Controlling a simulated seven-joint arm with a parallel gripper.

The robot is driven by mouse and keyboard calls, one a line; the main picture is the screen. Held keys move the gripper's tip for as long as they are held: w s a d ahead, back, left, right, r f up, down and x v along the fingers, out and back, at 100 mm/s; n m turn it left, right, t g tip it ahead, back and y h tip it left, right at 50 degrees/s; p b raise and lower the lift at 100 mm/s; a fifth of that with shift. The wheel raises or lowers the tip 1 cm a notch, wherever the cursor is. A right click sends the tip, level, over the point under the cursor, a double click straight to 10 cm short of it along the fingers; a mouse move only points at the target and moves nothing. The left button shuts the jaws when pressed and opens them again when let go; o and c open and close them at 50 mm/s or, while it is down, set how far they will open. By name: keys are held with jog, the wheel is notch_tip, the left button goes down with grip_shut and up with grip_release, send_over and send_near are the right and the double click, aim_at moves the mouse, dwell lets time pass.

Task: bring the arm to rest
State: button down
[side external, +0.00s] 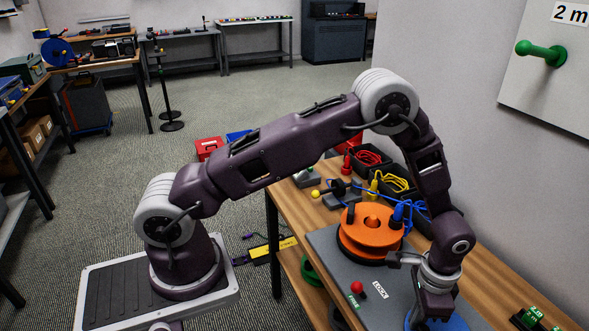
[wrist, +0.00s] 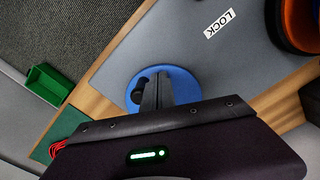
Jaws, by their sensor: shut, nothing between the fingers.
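My gripper (wrist: 157,88) is shut and empty in the wrist view. Its fingers are over a blue disc (wrist: 185,84) on the grey board (wrist: 130,50). In the side external view my arm bends down over the right part of the table, and my wrist covers part of the blue disc (side external: 459,317). The fingertips are hard to make out there. Whether they touch the disc cannot be told.
An orange reel (side external: 371,229) stands on the board beside my forearm, with blue cable (side external: 412,208) near its top. A red knob (side external: 357,288) is in front. Black bins with red cable (side external: 366,158) and yellow cable (side external: 397,183) stand behind. A green holder (side external: 532,317) is at front right.

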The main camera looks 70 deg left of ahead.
jog(key=shift+s+d, duration=0.35)
jog(key=shift+d, duration=0.4)
jog(key=shift+s+d, duration=0.1)
jog(key=shift+d, duration=0.15)
jog(key=shift+r, duration=3.5)
